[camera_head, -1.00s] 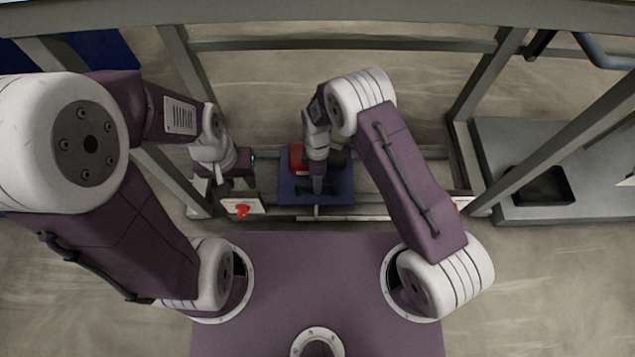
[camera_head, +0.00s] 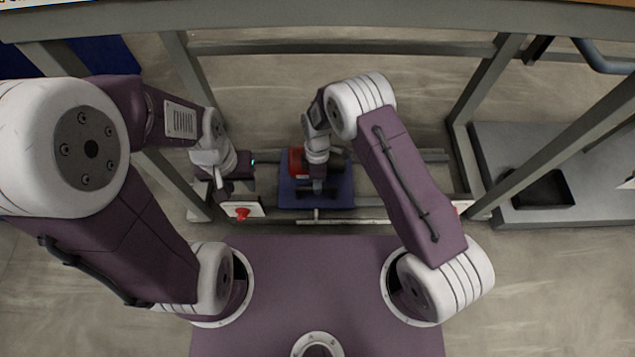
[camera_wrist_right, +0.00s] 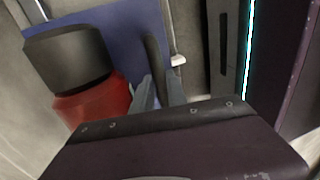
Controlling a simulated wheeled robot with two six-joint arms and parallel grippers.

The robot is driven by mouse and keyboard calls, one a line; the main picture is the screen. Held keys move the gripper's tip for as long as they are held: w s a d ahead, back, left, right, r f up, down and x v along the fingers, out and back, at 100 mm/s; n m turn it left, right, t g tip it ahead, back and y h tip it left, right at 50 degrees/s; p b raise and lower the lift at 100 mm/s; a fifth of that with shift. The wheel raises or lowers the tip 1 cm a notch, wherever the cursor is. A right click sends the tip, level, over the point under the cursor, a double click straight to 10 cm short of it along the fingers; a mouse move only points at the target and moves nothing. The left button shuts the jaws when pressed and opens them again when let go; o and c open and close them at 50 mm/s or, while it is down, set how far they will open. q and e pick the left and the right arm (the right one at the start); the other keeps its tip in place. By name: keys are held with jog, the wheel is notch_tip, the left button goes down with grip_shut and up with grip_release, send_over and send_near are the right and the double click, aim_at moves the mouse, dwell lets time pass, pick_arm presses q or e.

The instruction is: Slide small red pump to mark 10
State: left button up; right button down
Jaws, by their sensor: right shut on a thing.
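The small red pump (camera_head: 297,162) sits on a blue carriage plate (camera_head: 343,198) on the rails, with its dark motor end partly hidden by my right arm. My right gripper (camera_head: 318,189) is over the front part of the plate. Its fingers (camera_wrist_right: 160,92) are shut on a dark handle (camera_wrist_right: 153,58) of the carriage. My left gripper (camera_head: 224,187) is left of the carriage, close to the left rail end; its jaws are not clear.
A white box with a red knob (camera_head: 242,211) stands at the left end of the rails. The rails (camera_head: 378,184) run clear to the right of the carriage. Grey frame posts (camera_head: 487,85) stand either side. A grey bench (camera_head: 490,155) is at far right. No scale marks are readable.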

dwell(0.8)
jog(key=shift+d+r, duration=0.1)
jog(key=shift+d, duration=0.15)
jog(key=d+p, duration=0.4)
jog(key=d, duration=0.4)
jog(key=shift+d, duration=0.8)
jog(key=c, duration=1.3)
grip_release()
